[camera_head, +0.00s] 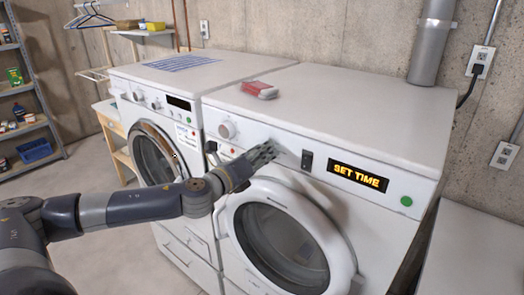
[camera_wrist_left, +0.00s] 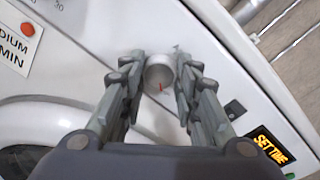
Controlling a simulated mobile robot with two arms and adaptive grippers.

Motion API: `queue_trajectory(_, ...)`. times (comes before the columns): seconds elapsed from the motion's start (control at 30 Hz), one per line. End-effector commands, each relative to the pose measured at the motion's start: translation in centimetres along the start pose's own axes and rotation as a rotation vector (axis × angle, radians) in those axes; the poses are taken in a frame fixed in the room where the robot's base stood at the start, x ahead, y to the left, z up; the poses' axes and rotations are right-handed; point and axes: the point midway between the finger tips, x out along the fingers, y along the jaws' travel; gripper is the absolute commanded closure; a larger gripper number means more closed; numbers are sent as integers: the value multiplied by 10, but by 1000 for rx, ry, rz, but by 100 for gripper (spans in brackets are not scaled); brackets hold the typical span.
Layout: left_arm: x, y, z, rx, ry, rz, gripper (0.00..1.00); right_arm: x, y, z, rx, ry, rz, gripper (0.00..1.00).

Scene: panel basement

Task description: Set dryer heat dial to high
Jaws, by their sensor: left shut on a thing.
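The dryer (camera_head: 330,122) is the white front-loader on the right, with a lit "SET TIME" display. My left gripper (camera_head: 266,153) reaches its front panel, between a large white knob (camera_head: 227,130) and a dark rocker switch (camera_head: 307,160). In the left wrist view, my left gripper (camera_wrist_left: 161,66) is shut on a small silver dial (camera_wrist_left: 158,74), with one finger on each side. A red mark on the dial points toward the bottom of that view. The gripper hides this dial in the head view. My right gripper is not in view.
A second white machine (camera_head: 165,80) stands at the left. A red and white item (camera_head: 260,90) lies on the dryer top. The round dryer door (camera_head: 285,240) is below my gripper. The display (camera_head: 357,175) and green button (camera_head: 406,201) are to the right.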

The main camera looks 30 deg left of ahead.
Motion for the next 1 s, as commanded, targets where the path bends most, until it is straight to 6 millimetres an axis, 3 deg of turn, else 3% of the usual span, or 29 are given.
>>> queue_trajectory(0.67,0,1,-4,64,2,2,95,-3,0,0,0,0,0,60)
queue_trajectory(0.7,0,1,-4,64,3,2,66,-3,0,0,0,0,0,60)
queue_trajectory(0.77,0,1,-3,64,2,2,53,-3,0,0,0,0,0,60)
queue_trajectory(1.0,0,1,-2,63,-1,2,50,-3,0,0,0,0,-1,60)
